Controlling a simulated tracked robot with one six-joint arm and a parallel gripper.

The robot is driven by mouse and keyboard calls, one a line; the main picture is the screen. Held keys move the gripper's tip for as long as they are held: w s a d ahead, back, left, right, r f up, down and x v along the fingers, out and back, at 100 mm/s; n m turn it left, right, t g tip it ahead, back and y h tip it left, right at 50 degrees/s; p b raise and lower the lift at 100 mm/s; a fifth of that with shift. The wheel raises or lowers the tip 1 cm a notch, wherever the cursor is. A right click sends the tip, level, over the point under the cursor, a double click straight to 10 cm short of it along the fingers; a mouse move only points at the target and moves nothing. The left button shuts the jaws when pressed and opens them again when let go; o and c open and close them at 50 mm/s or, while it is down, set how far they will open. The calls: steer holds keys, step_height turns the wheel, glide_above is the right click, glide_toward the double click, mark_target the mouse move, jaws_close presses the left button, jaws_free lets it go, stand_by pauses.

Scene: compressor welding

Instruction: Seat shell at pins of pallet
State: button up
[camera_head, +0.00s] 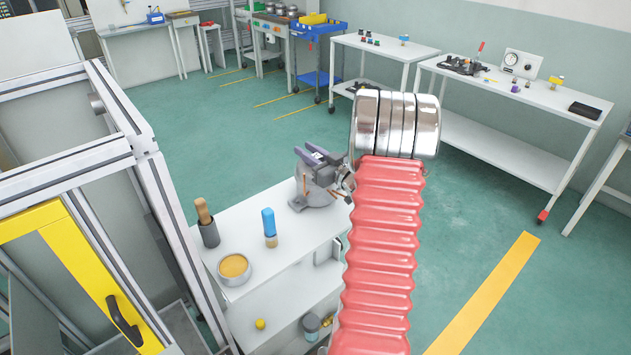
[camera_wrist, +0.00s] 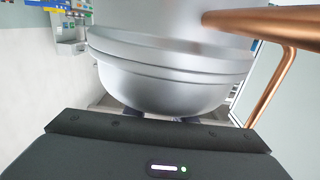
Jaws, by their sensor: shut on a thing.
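The shell (camera_wrist: 165,88) fills the middle of the wrist view. It is a smooth silver-grey rounded body with a raised rim band around it. A copper pipe (camera_wrist: 262,22) bends down at its right. My gripper (camera_wrist: 162,117) is shut on the shell; only small dark finger parts show under its lower edge. The contact itself is mostly hidden by the shell and the dark gripper housing.
A framed enclosure with a yellow door (camera_head: 88,275) stands at left. Tables line the back; green floor is open between.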

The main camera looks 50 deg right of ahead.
jaws_close()
stand_by(0.8)
